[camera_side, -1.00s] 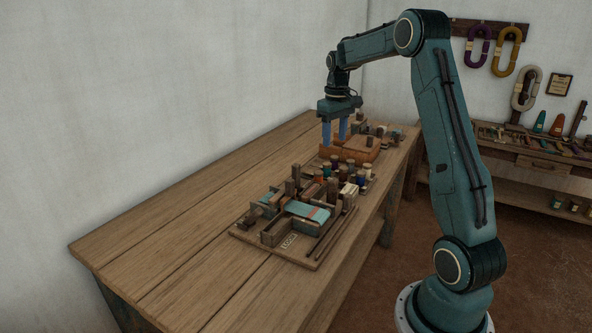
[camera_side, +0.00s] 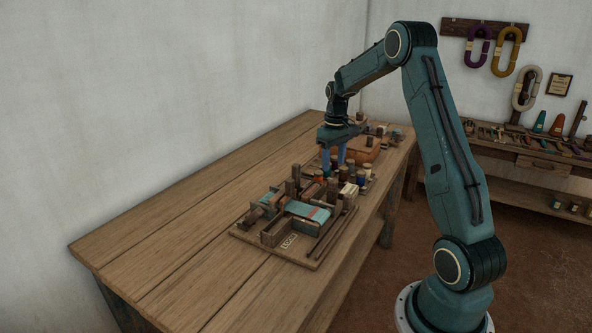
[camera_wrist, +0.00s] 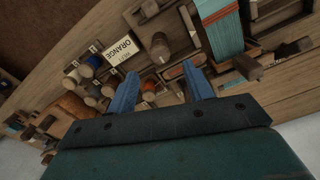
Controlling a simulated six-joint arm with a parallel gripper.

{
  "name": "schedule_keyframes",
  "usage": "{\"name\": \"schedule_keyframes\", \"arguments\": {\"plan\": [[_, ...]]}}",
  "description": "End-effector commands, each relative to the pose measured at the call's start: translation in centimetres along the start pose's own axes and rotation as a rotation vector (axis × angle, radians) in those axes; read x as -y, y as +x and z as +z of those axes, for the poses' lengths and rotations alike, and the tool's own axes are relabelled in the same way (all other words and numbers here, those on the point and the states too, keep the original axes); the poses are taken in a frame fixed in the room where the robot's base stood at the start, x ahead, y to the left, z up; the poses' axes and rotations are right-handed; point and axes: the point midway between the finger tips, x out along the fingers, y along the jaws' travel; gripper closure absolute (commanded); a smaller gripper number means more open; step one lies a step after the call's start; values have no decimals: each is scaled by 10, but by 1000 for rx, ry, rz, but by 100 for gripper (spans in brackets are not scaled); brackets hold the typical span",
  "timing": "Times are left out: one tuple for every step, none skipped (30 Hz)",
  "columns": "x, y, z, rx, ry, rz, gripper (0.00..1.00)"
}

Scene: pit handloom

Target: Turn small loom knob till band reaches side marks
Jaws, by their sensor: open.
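The small loom (camera_side: 278,248) sits on a board on the table. Its teal band (camera_side: 308,211) has an orange-red stripe near one end, and it also shows at the top of the wrist view (camera_wrist: 220,32). My gripper (camera_side: 333,163) is open and empty over the back end of the loom area, among upright wooden pegs and spools. In the wrist view, the open blue fingers (camera_wrist: 161,80) point toward a round-topped wooden peg (camera_wrist: 159,46), which lies beyond the gap between them. I cannot tell which round piece is the loom knob. The side marks are too small to make out.
A card reading "ORANGE" (camera_wrist: 124,46) stands near the fingers, beside several small spools (camera_wrist: 87,68). An orange-brown block (camera_side: 362,150) lies behind my gripper. The table's left part (camera_side: 170,240) is clear.

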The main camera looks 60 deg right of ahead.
Motion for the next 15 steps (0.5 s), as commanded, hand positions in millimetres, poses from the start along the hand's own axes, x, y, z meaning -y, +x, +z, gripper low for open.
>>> {"name": "schedule_keyframes", "arguments": {"plan": [[0, 9, 1, 3, 0, -1, 49], [0, 14, 1, 4, 0, -1, 49], [0, 20, 1, 3, 0, -1, 49], [0, 24, 0, 3, 0, -1, 49], [0, 28, 1, 4, 0, -1, 49], [0, 34, 1, 3, 0, -1, 49], [0, 37, 0, 2, 0, -1, 49], [0, 40, 0, 3, 0, -1, 49], [0, 45, 0, 2, 0, -1, 49], [0, 48, 0, 2, 0, 0, 49], [0, 50, 0, 2, 0, -1, 49], [0, 53, 0, 3, 0, -1, 49], [0, 55, 0, 2, 0, 0, 49], [0, 57, 0, 1, 0, 0, 49], [0, 58, 0, 0, 0, 0, 49]]}}
